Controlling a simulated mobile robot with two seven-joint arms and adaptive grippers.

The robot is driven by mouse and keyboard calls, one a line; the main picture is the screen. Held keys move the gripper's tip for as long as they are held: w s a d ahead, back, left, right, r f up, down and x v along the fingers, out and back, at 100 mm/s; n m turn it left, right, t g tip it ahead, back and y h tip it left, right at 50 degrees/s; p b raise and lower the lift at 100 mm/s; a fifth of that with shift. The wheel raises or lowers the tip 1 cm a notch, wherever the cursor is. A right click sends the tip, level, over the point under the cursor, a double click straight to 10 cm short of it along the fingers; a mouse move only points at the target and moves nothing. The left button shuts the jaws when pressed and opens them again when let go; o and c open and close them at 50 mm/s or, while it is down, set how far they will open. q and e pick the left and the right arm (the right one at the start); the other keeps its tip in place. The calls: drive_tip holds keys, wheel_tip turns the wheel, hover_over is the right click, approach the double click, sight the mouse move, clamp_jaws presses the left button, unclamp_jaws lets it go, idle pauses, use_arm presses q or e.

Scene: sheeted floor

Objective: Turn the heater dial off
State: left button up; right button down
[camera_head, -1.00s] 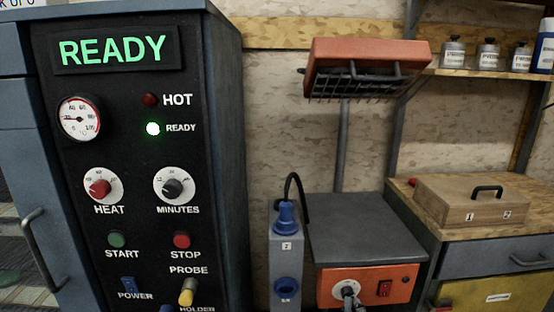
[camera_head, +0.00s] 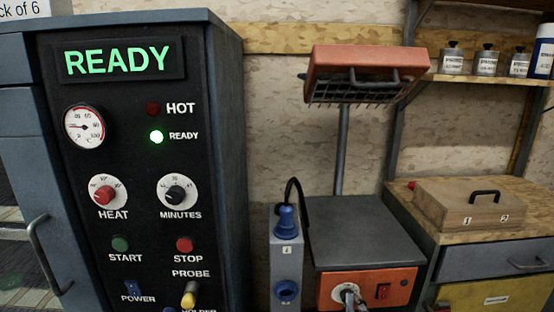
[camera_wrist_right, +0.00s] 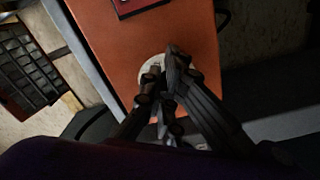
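The heater dial is on the orange front panel (camera_head: 407,279) of the heater, low in the head view. Its white round face (camera_head: 338,290) shows around my right gripper (camera_head: 353,297). In the right wrist view, the gripper's dark fingers (camera_wrist_right: 164,75) lie close together over the white dial face (camera_wrist_right: 147,70). They hide the knob and its pointer, so I cannot tell whether they grip it. A red switch (camera_head: 383,291) sits right of the dial. The heater's orange grilled head (camera_head: 365,62) stands above on a post. My left gripper is not in view.
A dark oven cabinet (camera_head: 228,150) with its own knobs and a READY display stands left. A grey box with blue sockets (camera_head: 286,257) stands close left of the heater. A wooden box (camera_head: 445,208) lies on the bench right. Metal canisters (camera_head: 486,62) stand on a shelf.

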drive_tip(key=shift+d, duration=0.45)
drive_tip(key=shift+f, duration=0.1)
drive_tip(key=s+p, duration=0.2)
drive_tip(key=s, duration=0.4)
drive_tip(key=shift+d, duration=0.15)
